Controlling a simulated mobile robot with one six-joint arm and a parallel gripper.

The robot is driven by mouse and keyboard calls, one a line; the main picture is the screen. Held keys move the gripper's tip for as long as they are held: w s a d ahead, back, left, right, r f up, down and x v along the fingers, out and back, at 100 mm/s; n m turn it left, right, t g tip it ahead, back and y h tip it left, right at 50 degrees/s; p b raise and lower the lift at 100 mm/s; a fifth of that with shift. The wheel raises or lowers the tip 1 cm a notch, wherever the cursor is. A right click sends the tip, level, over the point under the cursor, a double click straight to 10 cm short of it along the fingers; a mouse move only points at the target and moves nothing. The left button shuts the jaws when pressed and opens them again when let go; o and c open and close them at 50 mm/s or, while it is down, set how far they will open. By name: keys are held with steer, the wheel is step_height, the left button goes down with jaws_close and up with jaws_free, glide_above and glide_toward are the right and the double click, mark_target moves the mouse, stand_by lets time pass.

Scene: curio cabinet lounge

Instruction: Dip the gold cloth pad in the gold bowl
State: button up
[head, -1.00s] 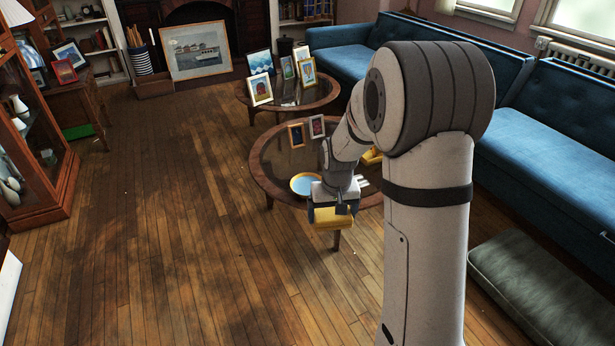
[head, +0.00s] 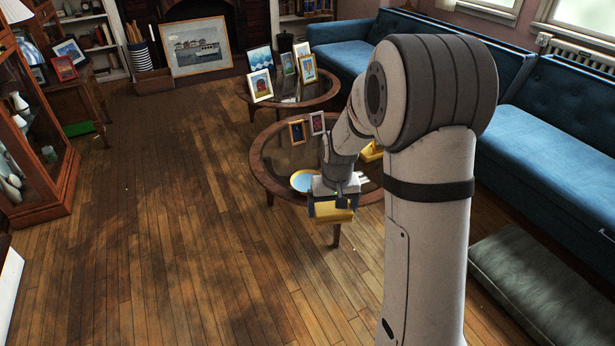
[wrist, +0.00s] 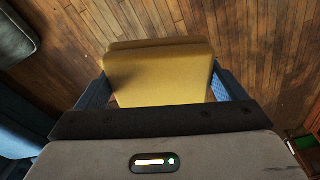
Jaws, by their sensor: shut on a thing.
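My gripper (head: 332,206) is shut on the gold cloth pad (head: 333,215), in front of the near round table in the head view. In the wrist view the pad (wrist: 160,75) sits between the two blue fingers of my gripper (wrist: 160,92), with bare wooden floor behind it. The gold bowl (head: 292,183) rests on the near edge of the round table, just left of and behind my gripper. The pad is apart from the bowl.
The near round table (head: 262,172) also bears two small picture frames (head: 298,131) and a yellow thing (head: 370,152) partly hidden by my arm. A second round table (head: 325,97) with several frames stands behind. A blue sofa (head: 545,135) runs along the right. Floor at left is clear.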

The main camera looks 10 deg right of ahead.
mark_target(332, 205)
step_height(332, 205, up, 5)
steer(key=p, duration=0.3)
steer(key=shift+p, duration=0.4)
stand_by(0.4)
